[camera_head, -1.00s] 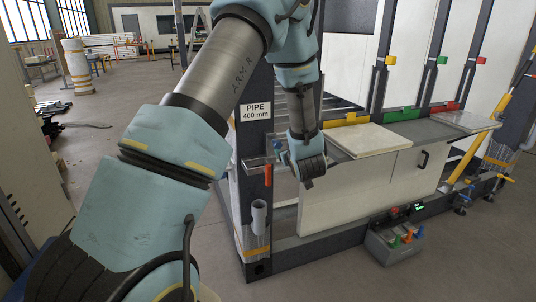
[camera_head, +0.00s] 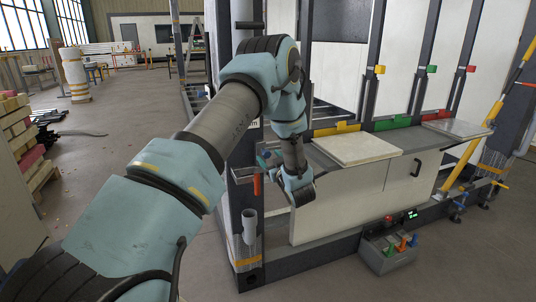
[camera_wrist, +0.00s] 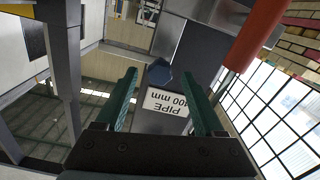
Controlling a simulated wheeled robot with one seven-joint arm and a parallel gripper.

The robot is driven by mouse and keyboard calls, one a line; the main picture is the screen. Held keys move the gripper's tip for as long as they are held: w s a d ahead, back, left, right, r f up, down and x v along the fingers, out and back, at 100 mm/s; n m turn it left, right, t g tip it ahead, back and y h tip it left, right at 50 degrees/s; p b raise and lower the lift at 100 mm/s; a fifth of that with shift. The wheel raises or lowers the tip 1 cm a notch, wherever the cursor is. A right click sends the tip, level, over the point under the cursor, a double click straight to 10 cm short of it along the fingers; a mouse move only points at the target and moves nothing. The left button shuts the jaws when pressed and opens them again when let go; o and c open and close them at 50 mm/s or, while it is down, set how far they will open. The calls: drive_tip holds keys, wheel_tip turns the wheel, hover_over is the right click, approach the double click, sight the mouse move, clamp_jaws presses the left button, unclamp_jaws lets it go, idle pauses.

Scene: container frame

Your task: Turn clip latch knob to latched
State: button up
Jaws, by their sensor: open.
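A dark blue faceted knob (camera_wrist: 160,74) shows in the wrist view, beside the upside-down "PIPE 400 mm" label (camera_wrist: 166,103) on a grey post. It looks like the clip latch knob; its latch position cannot be told. My gripper (camera_wrist: 159,72) is open, with one green finger on each side of the knob in the picture. Contact and depth cannot be judged. In the head view a small blue knob (camera_head: 264,155) shows on the post left of my wrist, above an orange handle (camera_head: 257,185). My fingers are not clear there.
A red-orange cylinder (camera_wrist: 258,35) shows close by at upper right in the wrist view. In the head view a pale slab (camera_head: 358,150) lies on the cabinet top. A control box (camera_head: 388,252) sits on the floor in front. A grey tube (camera_head: 249,226) stands at the frame's lower corner.

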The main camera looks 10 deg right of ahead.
drive_tip(key=shift+w+a, duration=0.1)
drive_tip(key=shift+w, duration=0.7)
drive_tip(key=shift+c, duration=0.3)
clamp_jaws()
idle(0.6)
